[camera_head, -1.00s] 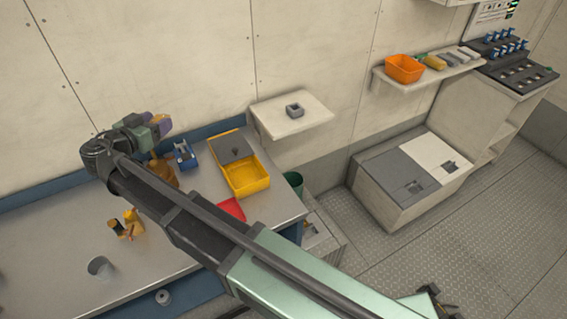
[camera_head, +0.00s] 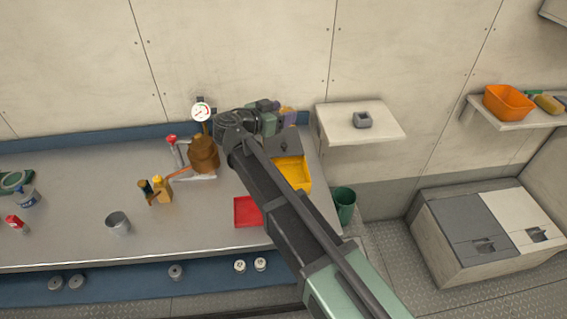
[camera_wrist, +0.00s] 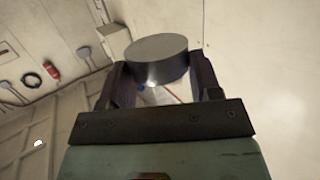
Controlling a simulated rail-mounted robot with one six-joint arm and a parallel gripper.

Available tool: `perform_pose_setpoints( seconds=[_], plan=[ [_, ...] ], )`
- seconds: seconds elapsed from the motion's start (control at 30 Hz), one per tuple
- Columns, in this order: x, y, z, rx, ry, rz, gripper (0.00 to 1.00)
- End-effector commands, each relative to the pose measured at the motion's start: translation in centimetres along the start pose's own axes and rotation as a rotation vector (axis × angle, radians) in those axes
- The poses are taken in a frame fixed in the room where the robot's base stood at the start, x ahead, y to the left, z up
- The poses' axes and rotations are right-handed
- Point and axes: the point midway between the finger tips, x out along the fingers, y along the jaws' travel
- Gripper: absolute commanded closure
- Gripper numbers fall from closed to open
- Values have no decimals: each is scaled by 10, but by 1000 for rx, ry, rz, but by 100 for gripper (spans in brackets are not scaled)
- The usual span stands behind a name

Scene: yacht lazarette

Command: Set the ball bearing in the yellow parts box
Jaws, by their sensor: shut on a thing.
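The yellow parts box (camera_head: 302,181) stands on the bench at its right end in the head view. In the wrist view my gripper (camera_wrist: 155,84) is shut on a thick grey round piece, seemingly the ball bearing (camera_wrist: 157,58). It sits between the dark fingers, and no hole shows in its face. In the head view I cannot make out the held piece.
A red tray (camera_head: 246,212) lies left of the box, partly behind my arm. A wall shelf (camera_head: 380,128) holds a grey block (camera_head: 362,120). A green bin (camera_head: 344,205) stands beside the bench.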

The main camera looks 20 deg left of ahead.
Motion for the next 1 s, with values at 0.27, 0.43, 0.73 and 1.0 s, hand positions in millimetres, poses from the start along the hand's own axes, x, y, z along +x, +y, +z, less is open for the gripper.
perform_pose_setpoints(
  seconds=[0.27,0.43,0.73,1.0],
  plan=[
    [14,0,70,0,1,0,80],
    [16,0,76,0,1,0,80],
    [22,0,108,0,1,0,80],
    [23,0,112,0,1,0,80]
  ],
)
